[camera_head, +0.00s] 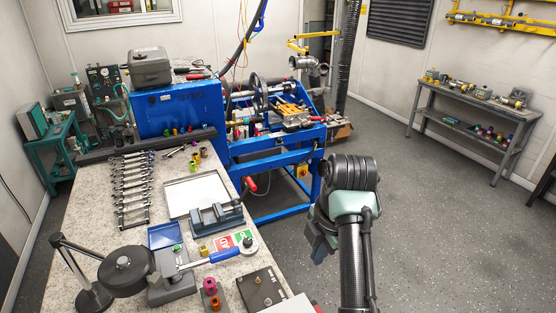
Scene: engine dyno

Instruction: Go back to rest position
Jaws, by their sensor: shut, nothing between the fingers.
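My arm rises from the bottom of the view over the floor, to the right of the speckled workbench (90,215). Its black, ringed joint is at the top, with a pale green link under it. My gripper (319,254) hangs down on the left side of the arm, partly hidden by it. It is shut and holds nothing. It is apart from the bench and from the blue engine stand behind it. The fingertips are small and dark.
The bench bears a row of wrenches (132,185), a white tray (197,194), a grey vise (216,220) and a blue-handled torque wrench (222,255). The blue engine stand (275,205) is behind. A grey shelf table (470,105) stands far right. Floor to the right is clear.

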